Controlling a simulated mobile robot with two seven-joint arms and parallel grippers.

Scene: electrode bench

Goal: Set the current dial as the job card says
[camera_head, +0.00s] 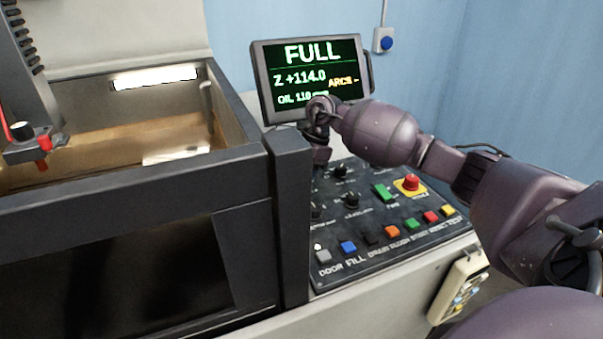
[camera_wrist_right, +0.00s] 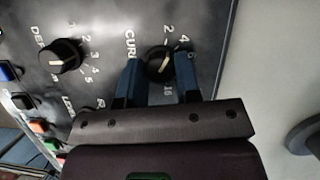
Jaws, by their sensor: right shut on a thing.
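The current dial (camera_wrist_right: 158,58) is a black round knob on the dark control panel (camera_wrist_right: 105,22). Its printed label is cut off to "CUR", and a scale with 2, 4, 6 and 16 shows around it. My right gripper (camera_wrist_right: 158,76) has its two blue fingers on either side of this knob, shut on it. A pale mark shows on the knob, but I cannot read its exact setting. In the head view my right gripper (camera_head: 320,150) reaches down at the panel's back left, and the wrist hides the dial. My left gripper is not in view. No job card is visible.
Beside it is the depth dial (camera_wrist_right: 60,56). The screen (camera_head: 313,80) reads FULL, Z +114.0, OIL 110 mm, close behind my right wrist. A red stop button (camera_head: 411,182) and a row of coloured buttons, including blue (camera_head: 348,247), line the panel. The tank (camera_head: 140,165) stands left.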

